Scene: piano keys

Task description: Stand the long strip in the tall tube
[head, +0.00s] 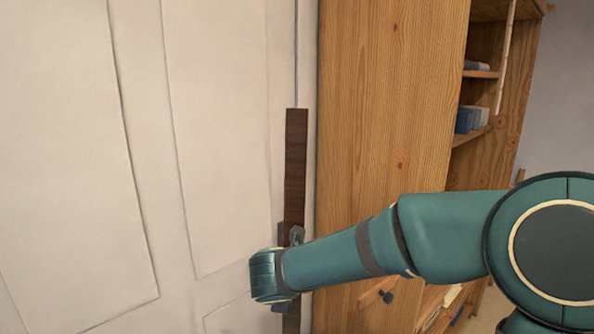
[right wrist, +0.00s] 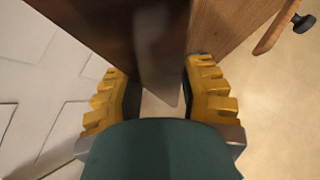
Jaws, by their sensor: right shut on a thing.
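The long strip (head: 296,165) is a dark brown, flat wooden piece standing close to upright in the head view, in front of the pale panelled surface. It also fills the upper middle of the right wrist view (right wrist: 150,35). My right gripper (right wrist: 160,88) is shut on it, with ribbed yellow fingers on either side. In the head view my right arm comes in from the right and hides part of the strip; its lower end runs past the bottom edge. The tall tube is not seen in either view. My left gripper is not in view.
A pale panelled door or wall (head: 80,170) fills the left. A wooden cabinet (head: 385,110) stands close to the strip's right, with open shelves holding blue items (head: 470,119). Light floor (right wrist: 280,110) shows at the right of the right wrist view.

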